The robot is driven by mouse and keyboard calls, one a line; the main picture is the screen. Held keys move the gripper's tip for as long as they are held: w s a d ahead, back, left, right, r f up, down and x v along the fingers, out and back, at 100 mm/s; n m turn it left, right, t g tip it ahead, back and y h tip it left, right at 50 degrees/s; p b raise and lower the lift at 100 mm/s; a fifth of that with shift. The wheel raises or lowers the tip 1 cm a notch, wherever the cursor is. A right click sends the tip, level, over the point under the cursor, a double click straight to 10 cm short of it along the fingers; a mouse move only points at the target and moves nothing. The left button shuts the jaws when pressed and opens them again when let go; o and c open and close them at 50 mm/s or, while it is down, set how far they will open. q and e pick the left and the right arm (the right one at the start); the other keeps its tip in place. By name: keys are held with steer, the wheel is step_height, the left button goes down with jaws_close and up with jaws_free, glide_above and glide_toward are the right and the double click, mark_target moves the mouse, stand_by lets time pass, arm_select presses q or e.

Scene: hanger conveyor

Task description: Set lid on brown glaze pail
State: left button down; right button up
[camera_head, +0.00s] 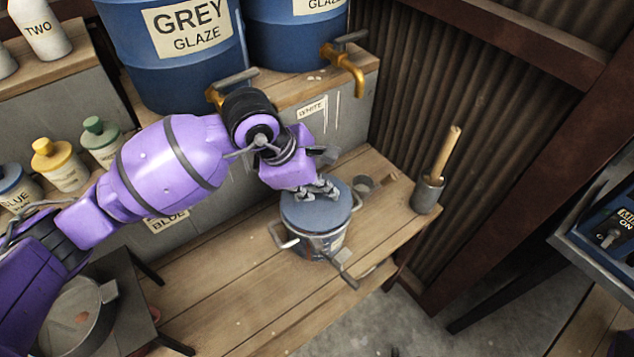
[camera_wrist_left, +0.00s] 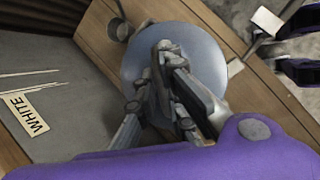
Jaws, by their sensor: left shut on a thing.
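The pail (camera_head: 330,245) stands on the wooden bench, with a grey side handle and a partly hidden dark marking on its wall. The round blue-grey lid (camera_head: 303,217) lies over the pail's mouth, about level. I cannot tell whether its rim is fully seated. My left gripper (camera_head: 320,190) is above the lid's middle, with its fingers shut on the lid's grip, which the fingers hide. In the left wrist view the lid (camera_wrist_left: 203,50) is under the fingers (camera_wrist_left: 172,105) and covers most of the pail.
A holder (camera_head: 428,195) with a wooden-handled tool stands at the bench's right end. Blue glaze barrels (camera_head: 175,60) with brass taps (camera_head: 345,68) are behind. The bench front (camera_head: 235,290) is clear.

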arm_select(q)
steer(key=shift+f, duration=0.55)
stand_by(1.3)
steer(key=c, duration=2.1)
jaws_free()
steer(key=shift+o, duration=0.4)
steer(key=o, duration=0.5)
steer(key=shift+r, duration=0.1)
steer(key=v, duration=1.2)
steer(key=shift+d, duration=0.1)
